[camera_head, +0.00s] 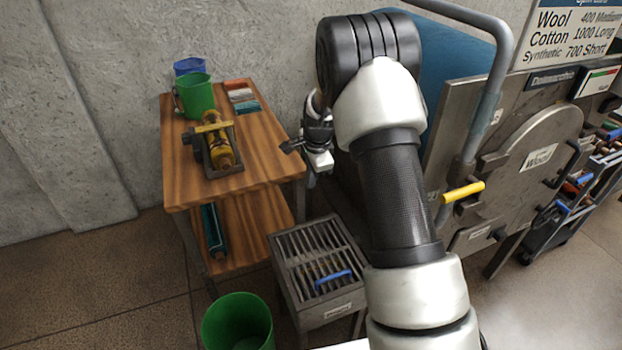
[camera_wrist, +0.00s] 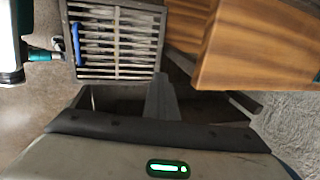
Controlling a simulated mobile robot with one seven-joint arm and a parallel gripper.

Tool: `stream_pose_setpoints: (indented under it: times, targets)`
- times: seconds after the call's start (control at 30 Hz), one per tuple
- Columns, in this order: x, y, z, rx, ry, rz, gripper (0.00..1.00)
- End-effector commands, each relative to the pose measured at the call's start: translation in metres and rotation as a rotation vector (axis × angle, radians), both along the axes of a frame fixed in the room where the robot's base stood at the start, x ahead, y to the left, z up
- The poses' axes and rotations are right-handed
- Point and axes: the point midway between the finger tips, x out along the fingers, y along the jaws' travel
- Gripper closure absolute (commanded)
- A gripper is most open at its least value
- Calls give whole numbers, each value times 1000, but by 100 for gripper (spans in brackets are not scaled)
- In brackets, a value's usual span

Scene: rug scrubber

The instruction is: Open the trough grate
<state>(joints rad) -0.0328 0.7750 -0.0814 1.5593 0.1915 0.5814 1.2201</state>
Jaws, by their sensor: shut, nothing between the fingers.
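The trough grate (camera_head: 310,250) is a grey metal slatted cover with a blue handle (camera_head: 332,281). It lies flat and closed on a metal trough (camera_head: 325,312) on the floor. In the wrist view the grate (camera_wrist: 120,42) is at the upper left, its blue handle (camera_wrist: 76,45) on its left side. My gripper (camera_head: 288,147) is shut and empty, above and behind the trough, beside the wooden table's right edge. It is apart from the handle. In the wrist view its shut fingers (camera_wrist: 161,97) point toward the grate.
A green bucket (camera_head: 237,325) stands at the front left. A large metal machine (camera_head: 520,160) with a yellow handle (camera_head: 463,192) is at the right.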

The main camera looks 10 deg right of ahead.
Motion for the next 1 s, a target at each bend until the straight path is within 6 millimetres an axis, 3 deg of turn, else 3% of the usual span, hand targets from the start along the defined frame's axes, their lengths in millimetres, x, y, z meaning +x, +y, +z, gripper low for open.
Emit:
stream_pose_setpoints:
  times: [0.5,0.7,1.0]
  targets:
    - [0,0,0,0,0,0,100]
    - [0,0,0,0,0,0,71]
    - [0,0,2,0,-1,0,71]
